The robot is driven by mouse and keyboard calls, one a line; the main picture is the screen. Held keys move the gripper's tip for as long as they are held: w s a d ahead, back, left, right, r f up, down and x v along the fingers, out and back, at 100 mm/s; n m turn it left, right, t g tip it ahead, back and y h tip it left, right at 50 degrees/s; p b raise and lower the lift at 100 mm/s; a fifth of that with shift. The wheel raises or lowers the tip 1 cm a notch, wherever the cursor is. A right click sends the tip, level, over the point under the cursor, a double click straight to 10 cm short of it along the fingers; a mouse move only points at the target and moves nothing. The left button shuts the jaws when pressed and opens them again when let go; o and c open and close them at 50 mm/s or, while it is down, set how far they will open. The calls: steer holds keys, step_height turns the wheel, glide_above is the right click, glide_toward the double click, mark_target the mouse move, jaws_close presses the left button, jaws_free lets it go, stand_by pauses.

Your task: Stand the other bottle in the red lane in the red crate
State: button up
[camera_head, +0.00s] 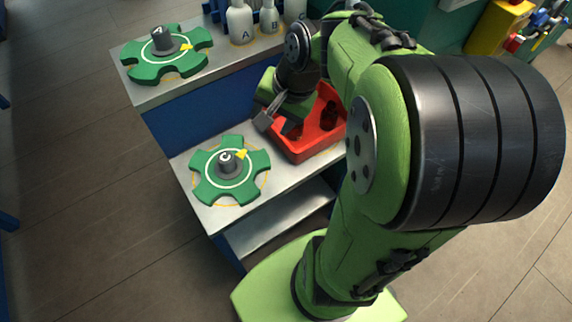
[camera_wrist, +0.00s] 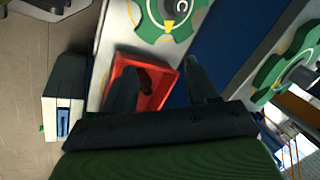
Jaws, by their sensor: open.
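The red crate (camera_head: 312,148) stands on the grey bench, partly covered by my arm in the head view. It also shows between my fingers in the wrist view (camera_wrist: 170,79). A dark bottle-like shape (camera_head: 329,117) is inside the crate; in the wrist view it is a dark form (camera_wrist: 147,76) near one finger. I cannot tell whether it is one bottle or more. My gripper (camera_head: 279,124) is over the crate's left part, its fingers (camera_wrist: 163,84) apart with nothing seen between them. I cannot make out a red lane or another amber bottle.
A green star wheel (camera_head: 207,186) marked C lies left of the crate. Another green wheel (camera_head: 143,70) is on the higher bench behind. White bottles marked A (camera_head: 240,24) and B (camera_head: 270,20) stand at the back. My arm hides the right side.

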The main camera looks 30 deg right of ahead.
steer(key=s+a+r+n+h, duration=0.1)
steer(key=s+a+n, duration=0.2)
steer(key=s+n, duration=0.2)
steer(key=s+a+r+n+t, duration=0.1)
steer(key=s+a+r+n, duration=0.1)
steer(key=s+n, duration=0.3)
steer(key=s, duration=0.3)
steer(key=shift+s+a+t+h, duration=0.3)
steer(key=shift+a+h, duration=0.1)
steer(key=shift+r, duration=0.1)
step_height(320, 180, up, 10)
steer(key=p, duration=1)
